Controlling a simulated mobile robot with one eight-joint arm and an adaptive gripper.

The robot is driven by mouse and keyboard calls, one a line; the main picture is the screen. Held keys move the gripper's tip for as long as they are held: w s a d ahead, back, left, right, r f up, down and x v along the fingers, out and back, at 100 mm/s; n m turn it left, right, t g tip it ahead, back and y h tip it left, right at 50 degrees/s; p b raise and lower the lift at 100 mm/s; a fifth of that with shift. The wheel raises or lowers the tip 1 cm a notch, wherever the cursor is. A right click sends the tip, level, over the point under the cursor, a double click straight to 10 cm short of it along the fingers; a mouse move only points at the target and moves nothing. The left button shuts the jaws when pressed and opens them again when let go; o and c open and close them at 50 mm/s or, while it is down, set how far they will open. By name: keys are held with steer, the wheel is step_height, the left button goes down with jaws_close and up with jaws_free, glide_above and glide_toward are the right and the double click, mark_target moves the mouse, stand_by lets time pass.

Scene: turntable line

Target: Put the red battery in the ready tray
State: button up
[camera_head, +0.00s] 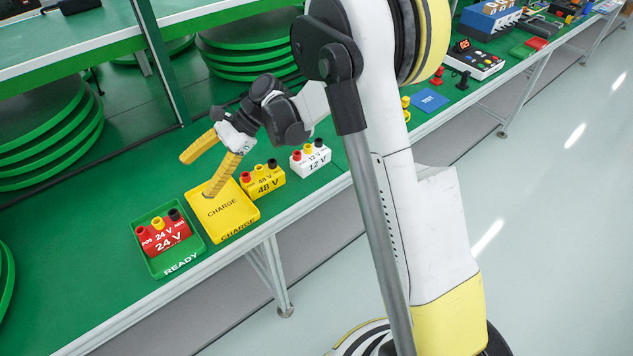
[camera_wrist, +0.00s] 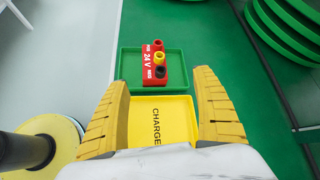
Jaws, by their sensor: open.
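The red battery (camera_head: 166,237), marked 24 V, sits upright inside the green ready tray (camera_head: 194,254) at the left of the bench. In the wrist view the red battery (camera_wrist: 148,70) lies in the green ready tray (camera_wrist: 130,62), beyond the fingertips. My gripper (camera_head: 199,172) is open and empty, over the far side of the yellow charge tray (camera_head: 229,209). In the wrist view my gripper (camera_wrist: 163,78) has its fingers spread on either side of the yellow charge tray (camera_wrist: 160,118). My gripper is apart from the battery.
A yellow 48 V battery (camera_head: 264,182) and a white 12 V battery (camera_head: 311,157) stand right of the charge tray. Stacked green discs (camera_head: 245,45) stand behind. A control box with a display (camera_head: 475,58) is farther right. The bench has free room left of the ready tray.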

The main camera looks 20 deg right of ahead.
steer(key=s+d+r+n+t+h, duration=0.4)
steer(key=s+d+r+n+h, duration=0.2)
steer(key=s+d+r, duration=0.35)
steer(key=s+d+n+t+h, duration=0.4)
steer(key=s+d+n, duration=0.3)
steer(key=s+d, duration=0.4)
steer(key=shift+s+d+r+h, duration=0.15)
steer(key=shift+s+d+h, duration=0.2)
steer(key=shift+s, duration=0.5)
steer(key=shift+a, duration=0.1)
